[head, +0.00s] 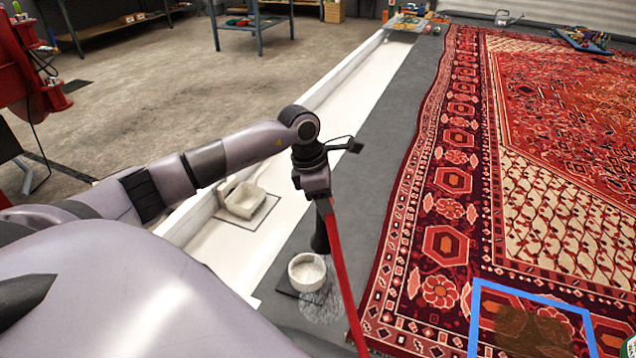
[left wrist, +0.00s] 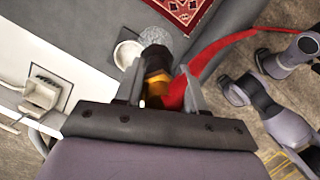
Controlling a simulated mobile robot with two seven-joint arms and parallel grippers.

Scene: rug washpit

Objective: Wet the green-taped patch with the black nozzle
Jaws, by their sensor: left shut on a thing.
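My left gripper (head: 318,192) is shut on the black nozzle (head: 319,236), which points down over the grey floor strip beside the rug. In the left wrist view the nozzle (left wrist: 156,60) sits between the fingers, with an orange part behind it. A red hose (head: 340,265) runs from it down toward the rug edge. The rug (head: 480,180) fills the right side. A patch outlined in blue tape (head: 474,318) with a brown stain (head: 535,335) lies at its lower right, apart from the nozzle. No green-taped patch shows. My right gripper is not in view.
A round white bowl (head: 307,272) stands below the nozzle, beside a pale speckled spot (head: 322,303). A white square basin (head: 245,201) sits in the white channel (head: 335,95). A green-edged thing (head: 630,347) shows at the bottom right corner.

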